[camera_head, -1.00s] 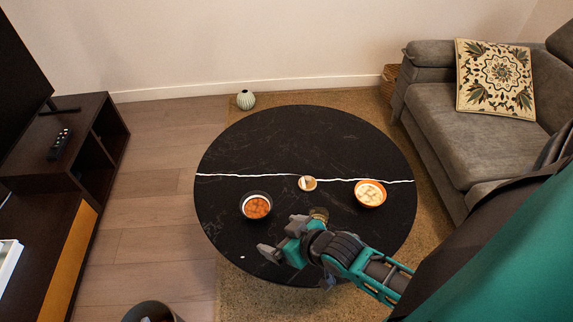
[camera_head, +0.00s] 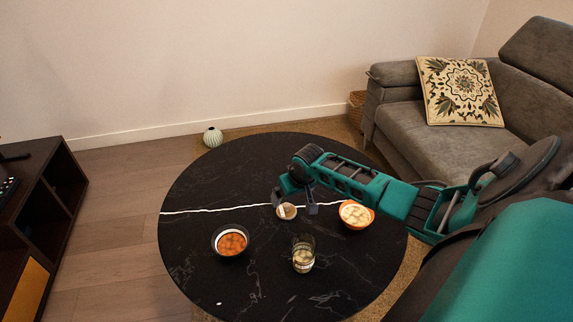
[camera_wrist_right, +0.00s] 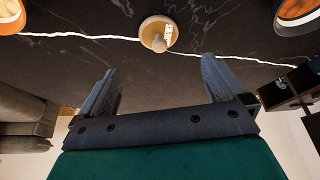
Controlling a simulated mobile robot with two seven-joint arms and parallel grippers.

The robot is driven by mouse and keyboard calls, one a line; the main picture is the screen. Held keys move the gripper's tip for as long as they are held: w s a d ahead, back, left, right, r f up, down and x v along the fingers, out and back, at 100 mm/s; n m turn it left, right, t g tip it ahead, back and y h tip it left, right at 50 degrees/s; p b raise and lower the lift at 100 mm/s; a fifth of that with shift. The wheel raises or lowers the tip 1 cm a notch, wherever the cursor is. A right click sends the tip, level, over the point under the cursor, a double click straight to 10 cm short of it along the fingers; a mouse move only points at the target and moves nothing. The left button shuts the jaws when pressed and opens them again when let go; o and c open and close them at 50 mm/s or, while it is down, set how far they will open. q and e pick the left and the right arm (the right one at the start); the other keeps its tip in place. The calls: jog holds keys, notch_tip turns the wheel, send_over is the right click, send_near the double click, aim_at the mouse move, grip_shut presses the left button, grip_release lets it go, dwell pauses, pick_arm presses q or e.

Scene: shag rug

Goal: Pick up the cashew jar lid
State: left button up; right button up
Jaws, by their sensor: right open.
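The cashew jar lid, a small round pale wooden disc with a knob (camera_head: 287,212), lies on the black round table (camera_head: 200,268). In the right wrist view the lid (camera_wrist_right: 157,34) sits beyond my fingertips, roughly centred between them. My right gripper (camera_head: 296,203) is open and empty, above and around the lid as seen from the head; it also shows in the wrist view (camera_wrist_right: 160,68). The glass jar (camera_head: 303,254) stands uncovered in front of the lid, with pale contents. My left gripper is not in view.
An orange bowl with pale food (camera_head: 356,214) stands close to the right of the lid. A dark-rimmed bowl with orange food (camera_head: 231,240) stands to the left. A grey sofa (camera_head: 420,140) is at the right.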

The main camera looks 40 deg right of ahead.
aim_at(287, 205)
jog(key=b+x, duration=0.1)
jog(key=x, duration=0.3)
jog(key=shift+f+b, duration=0.1)
jog(key=shift+b, duration=0.2)
jog(key=b+x, duration=0.3)
jog(key=x, duration=0.1)
jog(key=shift+f, duration=0.2)
jog(key=shift+w+f+b, duration=0.1)
jog(key=shift+f+b, duration=0.2)
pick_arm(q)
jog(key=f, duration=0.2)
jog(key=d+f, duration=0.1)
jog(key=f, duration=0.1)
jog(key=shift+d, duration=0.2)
pick_arm(e)
jog(key=shift+r, duration=0.1)
jog(key=shift+c, duration=0.5)
jog(key=shift+c, duration=0.6)
jog(key=c, duration=1)
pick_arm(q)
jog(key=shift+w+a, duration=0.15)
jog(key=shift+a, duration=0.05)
